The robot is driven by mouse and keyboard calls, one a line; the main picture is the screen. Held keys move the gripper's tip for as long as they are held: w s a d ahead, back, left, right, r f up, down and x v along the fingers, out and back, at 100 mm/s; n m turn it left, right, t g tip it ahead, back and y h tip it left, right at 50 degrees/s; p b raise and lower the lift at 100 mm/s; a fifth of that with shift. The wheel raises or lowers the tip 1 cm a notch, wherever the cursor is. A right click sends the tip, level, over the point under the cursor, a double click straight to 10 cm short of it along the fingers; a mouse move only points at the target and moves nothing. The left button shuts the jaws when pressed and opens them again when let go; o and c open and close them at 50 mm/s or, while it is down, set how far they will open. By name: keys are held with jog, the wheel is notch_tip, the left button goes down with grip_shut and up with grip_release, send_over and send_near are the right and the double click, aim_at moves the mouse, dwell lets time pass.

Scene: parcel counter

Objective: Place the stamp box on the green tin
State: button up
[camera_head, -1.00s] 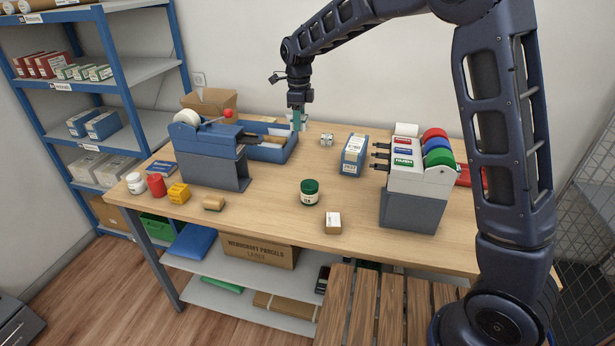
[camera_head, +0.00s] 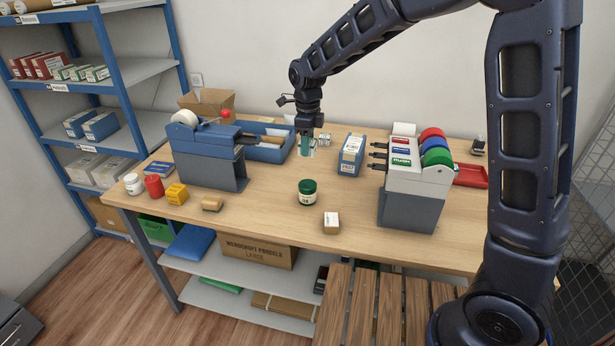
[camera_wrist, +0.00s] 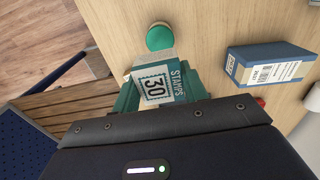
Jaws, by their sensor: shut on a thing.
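My gripper (camera_head: 307,147) is shut on the stamp box (camera_wrist: 158,83), a small teal and white box marked "STAMPS 30" in the wrist view. In the head view the stamp box (camera_head: 311,148) hangs from my gripper over the table, behind the green tin, and is partly covered by the fingers. The green tin (camera_head: 307,192) is a short round jar with a dark green lid and a white label. It stands upright on the table, apart from my gripper. In the wrist view its green lid (camera_wrist: 159,37) shows just beyond the stamp box.
A blue and white box (camera_head: 351,155) stands right of my gripper. A grey dispenser (camera_head: 412,192) with coloured rolls is further right, and a blue tape dispenser (camera_head: 208,158) is left. Table around the tin is clear.

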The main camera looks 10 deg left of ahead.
aim_at(308, 184)
notch_tip(308, 184, down, 12)
dwell(0.6)
jog(key=shift+f, duration=0.1)
jog(key=o, duration=1)
